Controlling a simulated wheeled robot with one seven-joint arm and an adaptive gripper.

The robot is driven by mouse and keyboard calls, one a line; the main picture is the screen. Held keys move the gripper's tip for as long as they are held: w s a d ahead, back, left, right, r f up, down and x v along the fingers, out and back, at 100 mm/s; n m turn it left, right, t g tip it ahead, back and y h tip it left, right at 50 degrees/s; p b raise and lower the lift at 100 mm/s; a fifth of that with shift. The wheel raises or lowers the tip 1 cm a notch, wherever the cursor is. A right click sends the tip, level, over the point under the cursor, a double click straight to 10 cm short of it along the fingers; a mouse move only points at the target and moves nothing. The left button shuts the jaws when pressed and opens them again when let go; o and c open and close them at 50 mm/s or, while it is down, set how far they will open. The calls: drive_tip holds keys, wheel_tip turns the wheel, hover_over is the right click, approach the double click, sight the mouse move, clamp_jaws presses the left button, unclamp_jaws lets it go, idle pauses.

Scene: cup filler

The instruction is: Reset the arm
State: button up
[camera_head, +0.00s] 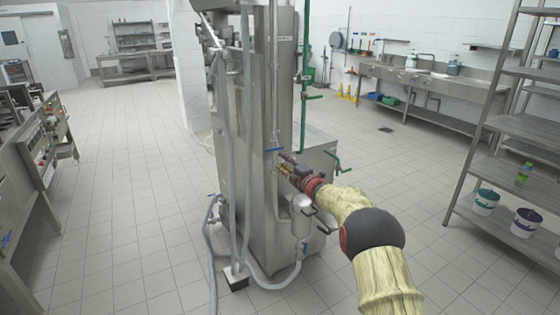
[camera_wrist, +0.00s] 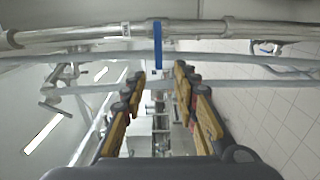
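My arm reaches forward from the lower right of the head view, and my gripper (camera_head: 283,163) is at its end, close in front of the steel filling machine (camera_head: 255,130). In the wrist view my gripper (camera_wrist: 158,72) shows two yellow-and-black fingers standing apart with a clear gap between them. Nothing is held in the gap. Beyond the fingertips is a blue valve handle (camera_wrist: 157,45) on a steel pipe (camera_wrist: 90,33). The same blue handle shows beside the fingertips in the head view (camera_head: 274,150). I cannot tell whether a finger touches it.
Grey hoses (camera_head: 229,150) run down the machine's front to the floor. Green-handled valves (camera_head: 343,169) stick out at its right. A steel shelf rack (camera_head: 520,130) with buckets stands at right, a steel counter (camera_head: 25,150) at left. Tiled floor (camera_head: 130,180) between is clear.

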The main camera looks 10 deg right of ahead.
drive_tip(key=s+d+f+m+g+h, duration=0.2)
drive_tip(key=d+f+m+h, duration=0.15)
drive_tip(key=f, duration=0.35)
drive_tip(key=s+d+f+m+g+h, duration=0.1)
drive_tip(key=d+f+m+g+h, duration=0.15)
drive_tip(key=f+m, duration=0.3)
drive_tip(key=s+d+f+m+g+h, duration=0.1)
drive_tip(key=s+d+m+g, duration=0.15)
drive_tip(key=s, duration=0.45)
drive_tip(key=s+d+f+m+g, duration=0.1)
drive_tip(key=s+f+m, duration=0.15)
drive_tip(key=s, duration=0.45)
drive_tip(key=s+a+r+m+g+p, duration=0.1)
drive_tip(key=s+a+r+m+g, duration=0.3)
drive_tip(key=s, duration=1.1)
drive_tip(key=s+a+r+m, duration=0.1)
drive_tip(key=s+a+r, duration=0.3)
drive_tip(key=s, duration=1.1)
drive_tip(key=s+a+r+m+g+p, duration=0.1)
drive_tip(key=s+a+r+m+g, duration=0.35)
drive_tip(key=s, duration=1.15)
drive_tip(key=s+r+n+t+y+p, duration=0.1)
drive_tip(key=s+r+t, duration=0.4)
drive_tip(key=r, duration=0.3)
drive_tip(key=shift+s+n, duration=0.35)
drive_tip(key=shift+s, duration=0.25)
